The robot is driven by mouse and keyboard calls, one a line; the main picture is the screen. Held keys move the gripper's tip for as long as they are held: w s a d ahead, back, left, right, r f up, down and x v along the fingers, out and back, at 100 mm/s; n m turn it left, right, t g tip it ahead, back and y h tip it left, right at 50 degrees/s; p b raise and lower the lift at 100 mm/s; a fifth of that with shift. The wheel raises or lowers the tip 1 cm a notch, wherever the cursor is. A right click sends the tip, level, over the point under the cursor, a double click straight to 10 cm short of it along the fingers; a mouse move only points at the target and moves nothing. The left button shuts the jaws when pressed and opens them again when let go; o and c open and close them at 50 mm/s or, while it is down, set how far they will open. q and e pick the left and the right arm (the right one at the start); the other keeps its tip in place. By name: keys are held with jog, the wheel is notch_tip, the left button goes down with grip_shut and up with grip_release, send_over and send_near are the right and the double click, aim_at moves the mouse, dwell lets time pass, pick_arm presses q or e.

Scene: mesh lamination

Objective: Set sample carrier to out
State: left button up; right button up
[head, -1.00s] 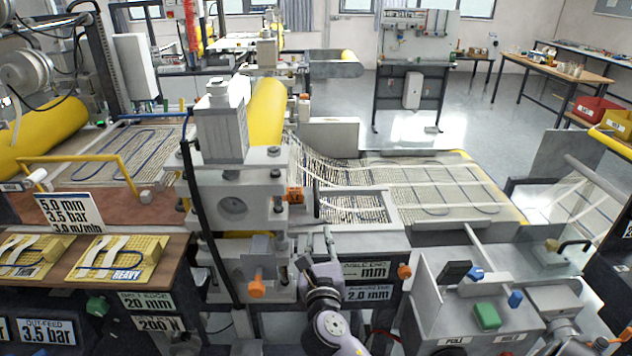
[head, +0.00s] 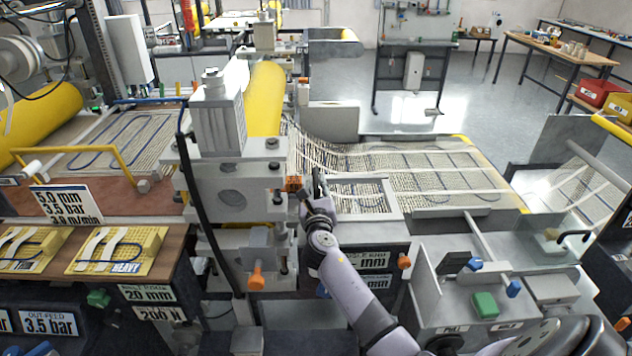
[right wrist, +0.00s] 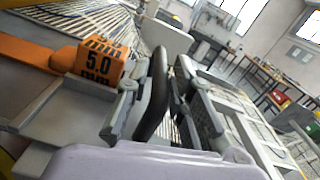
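The sample carrier looks to be the light grey frame (head: 398,205) around a patch of mesh on the machine's near side, right of the roller stand; no label on it is readable. My right gripper (head: 318,186) is at the frame's left end, beside the orange block. My left gripper is not in view.
The orange 5.0 mm block (right wrist: 103,62) is close left of my right gripper. The grey roller stand (head: 232,190) rises left of it. Wide mesh (head: 440,180) runs to the right.

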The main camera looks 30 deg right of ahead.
jog(key=shift+x, duration=1)
jog(key=shift+s, duration=0.1)
grip_shut()
